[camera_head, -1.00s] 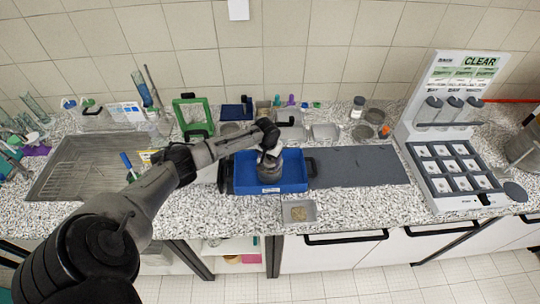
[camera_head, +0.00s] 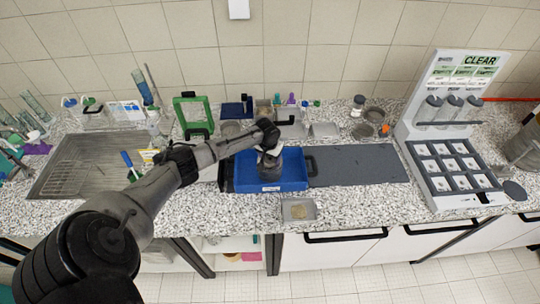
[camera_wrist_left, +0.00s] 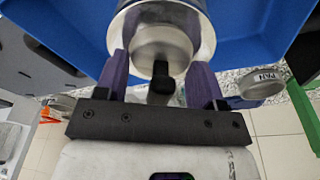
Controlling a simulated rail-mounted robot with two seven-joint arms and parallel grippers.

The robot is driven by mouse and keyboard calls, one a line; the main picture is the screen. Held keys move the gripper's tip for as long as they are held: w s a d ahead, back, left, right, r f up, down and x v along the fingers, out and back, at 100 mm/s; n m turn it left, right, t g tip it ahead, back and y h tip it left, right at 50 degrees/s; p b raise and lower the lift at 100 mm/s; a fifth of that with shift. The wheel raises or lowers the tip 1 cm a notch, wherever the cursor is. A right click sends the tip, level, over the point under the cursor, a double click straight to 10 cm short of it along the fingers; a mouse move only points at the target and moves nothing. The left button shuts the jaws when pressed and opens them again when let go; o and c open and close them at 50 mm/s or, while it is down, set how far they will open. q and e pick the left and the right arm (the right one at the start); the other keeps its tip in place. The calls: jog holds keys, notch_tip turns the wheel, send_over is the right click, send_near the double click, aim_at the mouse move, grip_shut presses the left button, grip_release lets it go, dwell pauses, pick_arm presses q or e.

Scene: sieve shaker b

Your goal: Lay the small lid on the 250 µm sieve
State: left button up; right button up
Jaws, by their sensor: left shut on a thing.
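A dark grey round sieve stack (camera_head: 270,168) stands in the blue tray (camera_head: 240,184) on the bench. My left gripper (camera_head: 268,150) is right over it, with a pale piece between gripper and stack. In the left wrist view, my left gripper (camera_wrist_left: 159,78) has purple fingers on either side of a pale round lid (camera_wrist_left: 160,45) with a black knob (camera_wrist_left: 161,83). The gripper is shut on this lid. Behind the lid is a shiny metal ring (camera_wrist_left: 207,35). I cannot tell whether the lid touches the sieve. The sieve marks are unreadable, and my right gripper is out of view.
A grey mat (camera_head: 358,164) lies right of the tray, mostly clear. A small metal pan (camera_head: 299,211) with pale grains is at the front edge. A sink (camera_head: 85,165) lies left, and a white rack (camera_head: 452,150) stands right. Small items line the back.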

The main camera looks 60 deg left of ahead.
pick_arm(q)
jog(key=shift+d+f, duration=0.1)
jog(key=shift+f, duration=0.2)
dwell(0.4)
jog(key=o, duration=1.1)
jog(key=shift+r+p, duration=0.15)
jog(key=shift+p, duration=0.15)
notch_tip(320, 180, up, 4)
jog(key=p, duration=0.4)
notch_tip(320, 180, up, 3)
jog(key=p, duration=0.3)
